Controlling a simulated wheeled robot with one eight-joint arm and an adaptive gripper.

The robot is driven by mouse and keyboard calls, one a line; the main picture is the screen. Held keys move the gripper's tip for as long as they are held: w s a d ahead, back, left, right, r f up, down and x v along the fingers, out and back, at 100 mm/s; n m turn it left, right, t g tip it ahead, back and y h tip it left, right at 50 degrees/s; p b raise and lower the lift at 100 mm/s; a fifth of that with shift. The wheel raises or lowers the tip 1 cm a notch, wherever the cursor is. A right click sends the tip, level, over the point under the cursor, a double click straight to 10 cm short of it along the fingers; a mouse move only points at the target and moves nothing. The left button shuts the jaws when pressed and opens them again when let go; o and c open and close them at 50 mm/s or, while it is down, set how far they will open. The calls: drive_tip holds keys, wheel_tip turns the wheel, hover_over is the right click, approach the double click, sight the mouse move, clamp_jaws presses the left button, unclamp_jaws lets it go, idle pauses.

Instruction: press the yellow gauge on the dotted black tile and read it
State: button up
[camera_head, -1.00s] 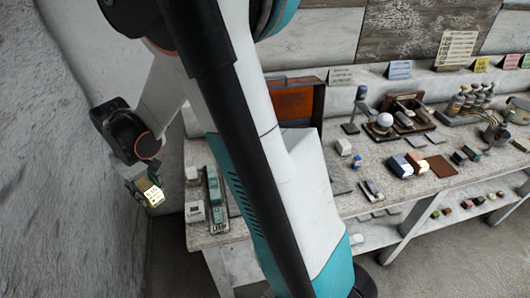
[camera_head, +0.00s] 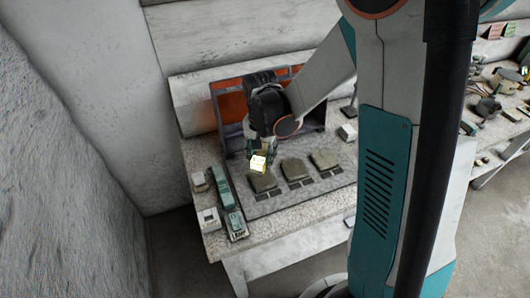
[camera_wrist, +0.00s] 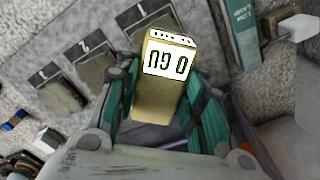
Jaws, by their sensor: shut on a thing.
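My gripper (camera_head: 262,152) is shut on the yellow gauge (camera_head: 258,164). In the wrist view the gauge (camera_wrist: 160,102) sits between the green fingers, its lit white display showing dark digits that I cannot read surely. Three dark grey-green pads lie on a grey board (camera_head: 262,207): a left one (camera_head: 262,184), a middle one (camera_head: 295,170) and a right one (camera_head: 325,159), with small black plates in front. The gauge appears over or near the left pad; contact cannot be told. White marks show on black plates (camera_wrist: 83,49), but I cannot tell which tile is dotted.
A long green instrument (camera_head: 228,200) and a white box (camera_head: 208,219) lie left of the board. An open case with an orange-red inside (camera_head: 232,106) stands behind it. A small white block (camera_head: 347,132) is at the right. The bench's front edge is close to the board.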

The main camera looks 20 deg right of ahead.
sight(262, 178)
drive_tip(key=shift+s+f+m, duration=0.15)
drive_tip(key=shift+s+m, duration=0.05)
drive_tip(key=shift+m, duration=0.2)
drive_tip(key=shift+f+b, duration=2.05)
drive_tip(key=shift+f, duration=0.9)
drive_tip(key=shift+f+b, duration=0.55)
drive_tip(key=shift+b, duration=0.05)
drive_tip(key=shift+r, duration=0.15)
drive_tip(key=shift+r+p, duration=2.35)
drive_tip(key=shift+r, duration=1.1)
